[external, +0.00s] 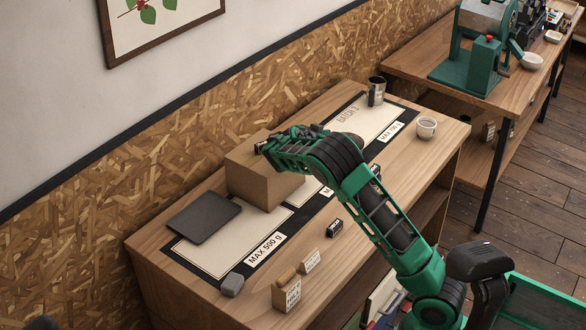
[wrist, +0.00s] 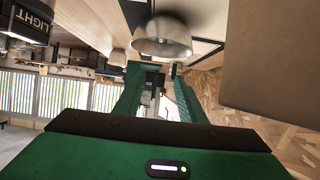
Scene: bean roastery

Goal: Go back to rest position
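My gripper (external: 275,147) is at the end of my bent green arm, above the worktable, and overlaps the top of a brown cardboard box (external: 258,183) in the external view. In the wrist view my two green fingers (wrist: 155,75) stand apart with a gap and nothing held between them. The box (wrist: 275,60) fills the upper right of the wrist view, close beside the fingers. I cannot tell whether they touch it. The box stands on the table (external: 150,243), partly hidden by my gripper and arm.
A second table (external: 420,65) with a green machine (external: 468,67) stands behind. The wall runs along the table's back.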

